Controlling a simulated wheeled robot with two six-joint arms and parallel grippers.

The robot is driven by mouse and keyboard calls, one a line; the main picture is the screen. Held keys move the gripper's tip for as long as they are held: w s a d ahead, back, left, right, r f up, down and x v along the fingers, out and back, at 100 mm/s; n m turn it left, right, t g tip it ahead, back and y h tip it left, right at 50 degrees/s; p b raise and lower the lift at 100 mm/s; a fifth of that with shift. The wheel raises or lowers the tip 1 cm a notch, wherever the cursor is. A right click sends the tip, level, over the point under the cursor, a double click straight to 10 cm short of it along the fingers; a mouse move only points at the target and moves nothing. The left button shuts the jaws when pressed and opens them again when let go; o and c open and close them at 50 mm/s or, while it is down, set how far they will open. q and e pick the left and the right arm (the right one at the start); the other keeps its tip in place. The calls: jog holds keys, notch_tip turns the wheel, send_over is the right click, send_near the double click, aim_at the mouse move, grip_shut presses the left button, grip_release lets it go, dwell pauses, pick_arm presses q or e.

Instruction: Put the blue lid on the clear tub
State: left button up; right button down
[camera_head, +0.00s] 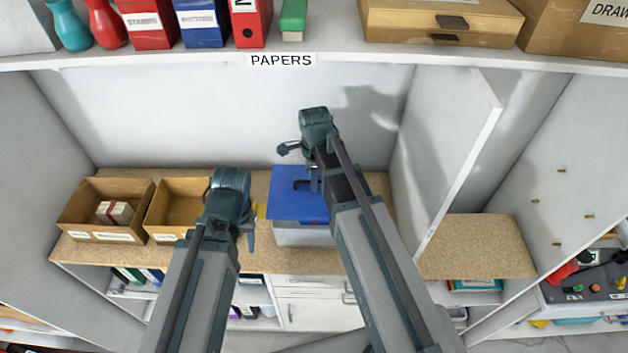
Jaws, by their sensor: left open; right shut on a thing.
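The blue lid (289,207) is in the middle of the camera_head view, with a dark handle (299,184) on top. It is over the clear tub (303,237), which stands on the brown shelf board. I cannot tell whether the lid rests on the rim or is held just above it. My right gripper (314,186) is shut at the lid's handle, and its arm hides the lid's right part. My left gripper (248,222) is open and empty, left of the tub; its fingers are partly hidden by its own wrist.
Two open cardboard boxes, one (75,212) holding a small bundle (115,212), stand at the left on the shelf board (95,255). A white upright panel (450,150) is at the right. A "PAPERS" shelf (200,58) with binders and boxes runs above. A bare board (475,245) is far right.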

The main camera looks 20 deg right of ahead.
jog(key=shift+f, duration=0.15)
jog(key=shift+f+b, duration=3.35)
jog(key=shift+b, duration=0.15)
jog(key=c, duration=0.8)
grip_release()
jog(key=shift+r, duration=0.1)
notch_tip(320, 180, up, 14)
jog(key=p, duration=1.4)
jog(key=shift+f, duration=0.2)
